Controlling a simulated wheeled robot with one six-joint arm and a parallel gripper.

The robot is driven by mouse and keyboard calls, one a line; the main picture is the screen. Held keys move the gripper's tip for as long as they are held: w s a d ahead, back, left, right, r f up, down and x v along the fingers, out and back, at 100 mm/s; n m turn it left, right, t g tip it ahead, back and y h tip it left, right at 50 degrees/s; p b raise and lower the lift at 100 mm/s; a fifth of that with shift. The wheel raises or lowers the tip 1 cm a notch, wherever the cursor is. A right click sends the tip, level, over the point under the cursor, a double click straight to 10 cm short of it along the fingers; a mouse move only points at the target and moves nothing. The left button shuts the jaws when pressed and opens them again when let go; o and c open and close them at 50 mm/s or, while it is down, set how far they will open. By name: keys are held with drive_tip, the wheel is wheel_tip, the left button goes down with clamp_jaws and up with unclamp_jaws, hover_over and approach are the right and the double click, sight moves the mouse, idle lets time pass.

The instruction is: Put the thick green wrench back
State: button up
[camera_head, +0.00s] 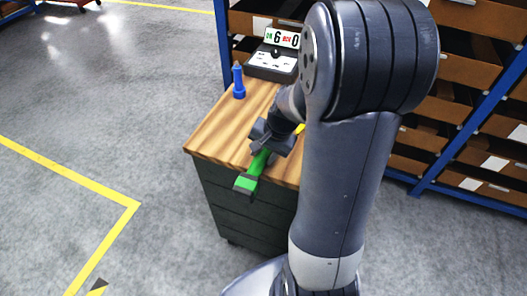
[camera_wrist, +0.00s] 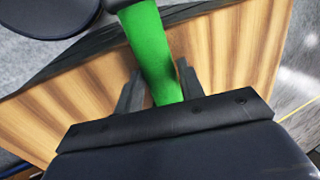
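The green wrench (camera_head: 256,163) has a green handle and a dark end that sticks out past the front edge of the wooden worktop. My gripper (camera_head: 265,148) is shut on it, above the front of the worktop. In the wrist view, the green handle (camera_wrist: 155,55) runs between the two fingers (camera_wrist: 160,80), with a dark end at the top of the picture. The other end of the wrench is hidden by my gripper. I cannot see a place marked for the wrench.
The wooden worktop (camera_head: 218,132) sits on a dark drawer cabinet (camera_head: 225,196). A blue pointed thing (camera_head: 238,82) stands at its back left, near a counter display (camera_head: 272,62). A small yellow thing (camera_head: 300,128) is partly hidden by my arm. Shelves with boxes (camera_head: 465,65) stand behind.

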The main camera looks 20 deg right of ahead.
drive_tip(key=o, duration=0.3)
drive_tip(key=shift+o, duration=0.2)
drive_tip(key=v, duration=1.2)
drive_tip(key=shift+r+p, duration=0.2)
drive_tip(key=shift+p, duration=0.15)
drive_tip(key=x, duration=1.2)
drive_tip(key=shift+f+b, duration=0.15)
drive_tip(key=shift+b, duration=0.15)
drive_tip(key=shift+r, duration=0.8)
